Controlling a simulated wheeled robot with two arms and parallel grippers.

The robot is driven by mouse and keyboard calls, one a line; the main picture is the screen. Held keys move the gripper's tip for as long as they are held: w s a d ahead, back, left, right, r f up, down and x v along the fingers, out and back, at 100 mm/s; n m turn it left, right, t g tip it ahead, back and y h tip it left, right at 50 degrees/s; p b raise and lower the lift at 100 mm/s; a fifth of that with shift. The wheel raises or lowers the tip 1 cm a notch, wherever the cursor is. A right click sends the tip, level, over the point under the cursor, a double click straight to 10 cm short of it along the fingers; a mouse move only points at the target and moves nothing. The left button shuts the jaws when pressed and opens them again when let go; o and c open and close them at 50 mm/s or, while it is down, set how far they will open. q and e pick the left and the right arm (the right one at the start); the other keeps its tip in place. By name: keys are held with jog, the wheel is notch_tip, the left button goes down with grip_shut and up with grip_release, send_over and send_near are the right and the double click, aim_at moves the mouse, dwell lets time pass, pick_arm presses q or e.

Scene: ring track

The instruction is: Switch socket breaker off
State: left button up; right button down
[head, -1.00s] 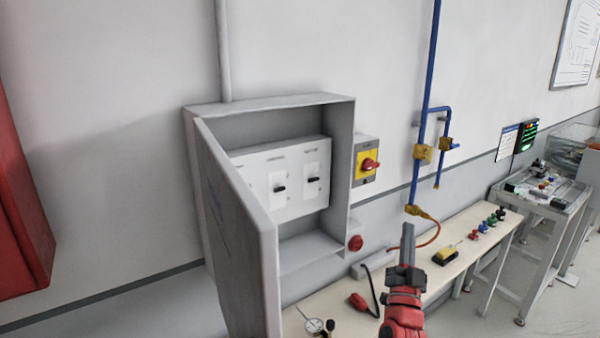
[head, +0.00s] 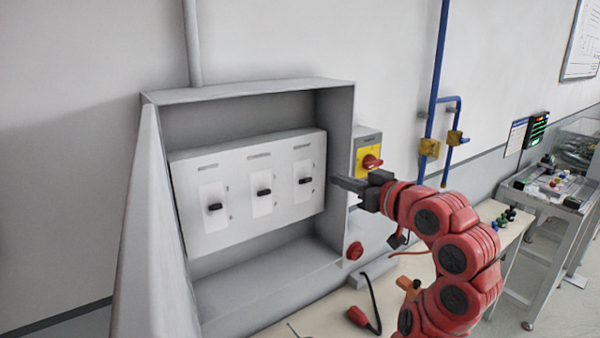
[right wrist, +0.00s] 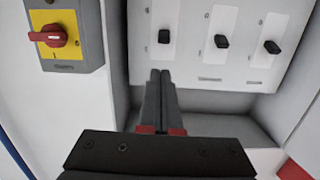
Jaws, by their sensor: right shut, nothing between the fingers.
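The open grey cabinet (head: 335,130) holds a white panel (head: 240,235) with three breakers, each with a black handle: left (head: 214,207), middle (head: 264,192) and right (head: 305,180). Their labels are too small to read, so I cannot tell which is the socket breaker. My right gripper (head: 338,182) is shut and empty at the cabinet's right edge, pointing inward, near the right breaker. In the right wrist view, the shut fingertips (right wrist: 160,74) show just below the nearest handle (right wrist: 164,37), apparently apart from it. My left gripper is out of view.
The cabinet door (head: 150,235) stands open at left. A bench (head: 320,318) runs below. Blue pipes (head: 436,80) rise further right.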

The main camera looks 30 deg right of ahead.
jog(key=shift+s+a, duration=0.15)
jog(key=p, duration=0.4)
send_near(303, 170)
jog(key=w, duration=0.5)
jog(key=shift+a, duration=0.4)
jog(key=shift+w+f, duration=0.25)
jog(key=shift+w, duration=0.3)
